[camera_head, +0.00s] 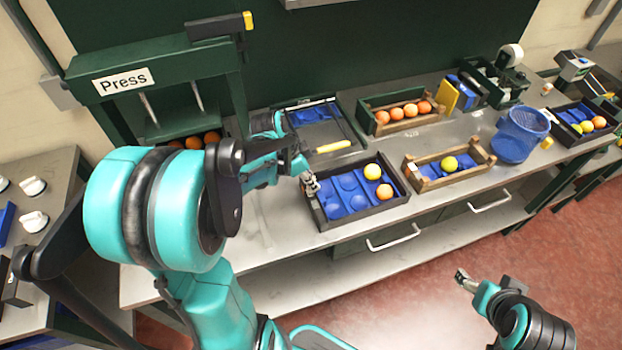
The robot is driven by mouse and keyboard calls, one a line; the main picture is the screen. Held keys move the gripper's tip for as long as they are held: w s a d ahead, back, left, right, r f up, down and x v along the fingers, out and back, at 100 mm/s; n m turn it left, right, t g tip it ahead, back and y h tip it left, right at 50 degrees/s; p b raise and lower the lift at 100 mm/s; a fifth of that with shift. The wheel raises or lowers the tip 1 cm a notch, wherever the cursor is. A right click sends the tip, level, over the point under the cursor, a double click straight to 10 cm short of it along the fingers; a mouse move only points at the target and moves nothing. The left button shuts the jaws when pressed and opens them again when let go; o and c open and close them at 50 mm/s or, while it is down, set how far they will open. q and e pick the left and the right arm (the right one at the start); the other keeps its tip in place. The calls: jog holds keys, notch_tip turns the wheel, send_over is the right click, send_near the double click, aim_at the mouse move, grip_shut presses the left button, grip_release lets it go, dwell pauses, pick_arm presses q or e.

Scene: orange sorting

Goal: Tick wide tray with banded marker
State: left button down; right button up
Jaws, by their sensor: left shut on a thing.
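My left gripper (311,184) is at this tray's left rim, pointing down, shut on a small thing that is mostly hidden. I cannot make out bands on it. A yellow stick-like thing (333,146) lies behind the gripper, by the near edge of another dark tray (349,122) with a blue insert. I cannot tell which tray is the wide one. My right gripper (461,275) hangs away from the bench, low on the right.
Wooden crates with oranges (372,126) and one yellow fruit (420,186) stand right of the trays. A blue mesh basket (517,135) and another fruit tray (566,138) are farther right. A green press (170,75) rises at the back left.

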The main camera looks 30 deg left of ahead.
pick_arm(q)
jog(key=shift+s+f+b, duration=0.1)
jog(key=shift+f+b, duration=0.4)
dwell(1.8)
jog(key=shift+w+a, duration=0.6)
jog(key=shift+a, duration=0.05)
dwell(0.4)
jog(key=shift+s+d, duration=0.4)
jog(key=shift+d, duration=0.1)
dwell(0.5)
jog(key=shift+r, duration=0.2)
notch_tip(320, 180, up, 7)
jog(key=p, duration=0.5)
jog(key=shift+p, duration=0.3)
jog(key=shift+f, duration=0.1)
jog(key=shift+f, duration=0.1)
